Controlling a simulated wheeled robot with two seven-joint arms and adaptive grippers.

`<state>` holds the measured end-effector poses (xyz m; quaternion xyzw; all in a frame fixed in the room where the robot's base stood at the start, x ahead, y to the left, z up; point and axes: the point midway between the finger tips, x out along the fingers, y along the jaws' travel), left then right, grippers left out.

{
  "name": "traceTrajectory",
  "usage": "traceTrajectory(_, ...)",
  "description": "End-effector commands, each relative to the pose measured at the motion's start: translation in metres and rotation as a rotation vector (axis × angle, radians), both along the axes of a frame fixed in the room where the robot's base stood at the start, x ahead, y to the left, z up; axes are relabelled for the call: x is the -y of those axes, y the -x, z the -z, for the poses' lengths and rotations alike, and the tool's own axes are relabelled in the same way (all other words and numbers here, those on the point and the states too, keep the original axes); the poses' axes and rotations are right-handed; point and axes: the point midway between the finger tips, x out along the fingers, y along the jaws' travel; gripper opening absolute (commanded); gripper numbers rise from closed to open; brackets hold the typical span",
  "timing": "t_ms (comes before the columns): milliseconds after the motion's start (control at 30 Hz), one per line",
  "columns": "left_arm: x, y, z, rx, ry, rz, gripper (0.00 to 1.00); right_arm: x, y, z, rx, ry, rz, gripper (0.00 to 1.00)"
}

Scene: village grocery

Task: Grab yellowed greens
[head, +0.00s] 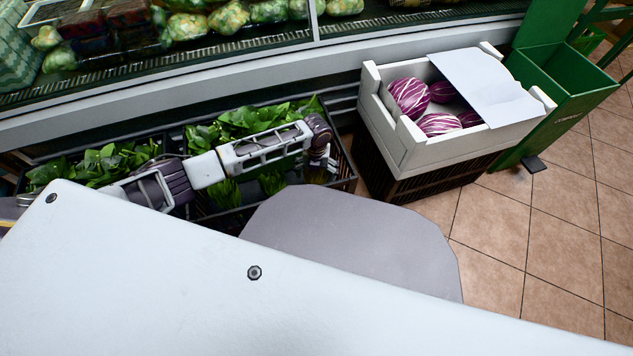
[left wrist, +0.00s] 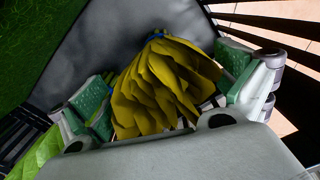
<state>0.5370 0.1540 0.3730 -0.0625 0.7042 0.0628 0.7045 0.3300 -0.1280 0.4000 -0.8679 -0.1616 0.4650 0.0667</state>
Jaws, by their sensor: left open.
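Yellowed greens (left wrist: 160,85), a bunch of yellow leaves, lie between the two green-padded fingers of my left gripper (left wrist: 165,95) in the left wrist view. The fingers are apart, one on each side of the bunch; I cannot tell whether they touch it. In the head view my left gripper (head: 325,160) is at the right end of a black crate (head: 348,172) of leafy greens (head: 240,122). The yellow bunch cannot be made out there. My right gripper is not in view.
A white box (head: 395,140) of purple-striped vegetables (head: 410,97), partly covered by a white sheet (head: 485,85), stands right of the crate. A green bin (head: 560,85) is beyond it. A refrigerated shelf (head: 250,60) runs behind. Tiled floor (head: 560,235) is open at right.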

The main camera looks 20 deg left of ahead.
Motion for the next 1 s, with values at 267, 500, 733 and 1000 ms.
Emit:
traceTrajectory(267,0.0001,0.0,-0.0002,0.0,0.0,0.0,0.94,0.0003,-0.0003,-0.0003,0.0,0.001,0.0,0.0)
traceTrajectory(500,0.0,0.0003,0.0003,-0.001,0.0,0.0,0.63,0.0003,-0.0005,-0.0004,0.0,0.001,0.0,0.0)
traceTrajectory(733,-0.0001,0.0007,0.001,-0.001,-0.001,0.0,0.35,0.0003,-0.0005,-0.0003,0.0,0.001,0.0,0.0)
traceTrajectory(1000,-0.0003,0.0019,0.0018,-0.003,-0.001,0.0,0.35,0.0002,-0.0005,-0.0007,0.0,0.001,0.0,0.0)
